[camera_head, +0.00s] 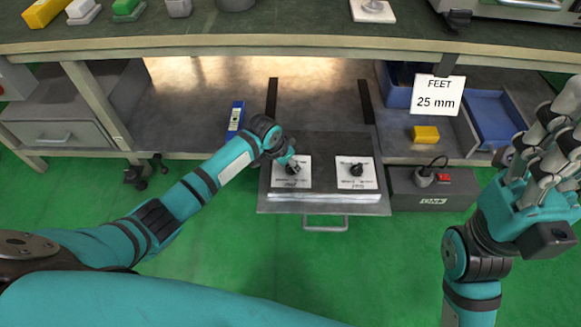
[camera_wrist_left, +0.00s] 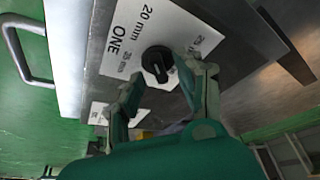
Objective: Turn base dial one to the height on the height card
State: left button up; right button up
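The height card (camera_head: 437,96) hangs at the right of the workbench and reads "FEET 25 mm". Two white dial plates lie on the pulled-out drawer. Dial one's plate (camera_head: 280,181) is the left one; in the left wrist view it reads "ONE" and "20 mm" (camera_wrist_left: 147,20), with other marks too small to read surely. Its black knob (camera_wrist_left: 157,63) lies between and just beyond the fingertips of my left gripper (camera_wrist_left: 163,77), which is open; contact cannot be told. My left gripper (camera_head: 288,160) partly covers the knob in the head view. My right gripper (camera_head: 548,140) is raised, open and empty.
A second dial (camera_head: 356,171) sits close to the right. A black box with a red switch (camera_head: 443,178), a yellow block (camera_head: 425,134) and blue bins (camera_head: 492,115) are at the right. A blue binder (camera_head: 236,117) stands behind my left wrist. The green floor in front is clear.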

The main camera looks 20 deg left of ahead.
pick_arm(q)
jog(key=shift+w+d+f, duration=0.1)
jog(key=shift+w+f, duration=0.05)
jog(key=shift+f, duration=0.15)
jog(key=shift+c, duration=0.4)
grip_shut()
